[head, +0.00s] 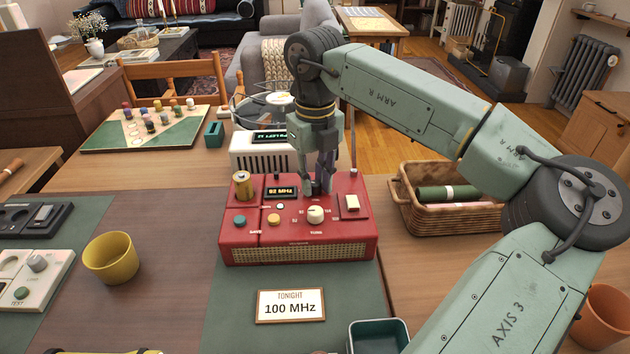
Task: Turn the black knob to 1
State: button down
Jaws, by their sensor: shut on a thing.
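A red radio-like box (300,253) stands on the table in the middle of the head view. My gripper (317,188) points straight down at the back of its top panel. Its fingers are closed around a small dark part there, which appears to be the black knob; the fingers mostly hide it, and its pointer and scale cannot be read. In front of the fingers is a white knob (315,214) with small marks around it. A lit display (281,191) on the box reads what looks like 82 MHz.
The box also carries a brass cylinder (242,186), a white switch (352,203), a teal button (239,221) and an orange button (274,220). A sign (290,306) reads "TONIGHT 100 MHz". A white device (258,152) stands close behind; a wicker basket (447,220) is at right, a yellow cup (111,258) at left.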

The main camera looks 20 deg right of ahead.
aim_at(316, 183)
jog(key=shift+r+n, duration=0.1)
jog(key=shift+n, duration=0.4)
jog(key=c, duration=1.7)
grip_release()
notch_tip(316, 183, up, 12)
